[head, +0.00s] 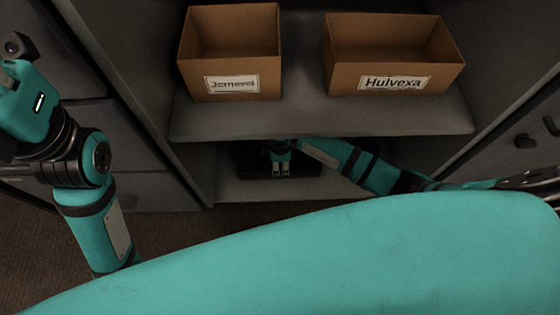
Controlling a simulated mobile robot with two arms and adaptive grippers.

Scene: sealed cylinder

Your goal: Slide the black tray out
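The black tray (248,164) lies on the lower shelf, in the dark space under the upper shelf board. Its back is in shadow and hidden by the board. My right arm reaches in from the right, below the board. My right gripper (281,172) is at the front of the tray, near the middle of its width, with its fingertips pointing down. It is too small and dark to tell whether the fingers are closed on the tray's edge. My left arm is raised at the left edge of the picture, away from the tray; its fingers cannot be made out.
An open cardboard box labelled Jemavel or similar (229,50) and another labelled Hulvexa (394,52) stand on the upper shelf (310,117). Grey cabinet fronts flank the shelf unit. The lower shelf (250,190) has a bare strip in front of the tray.

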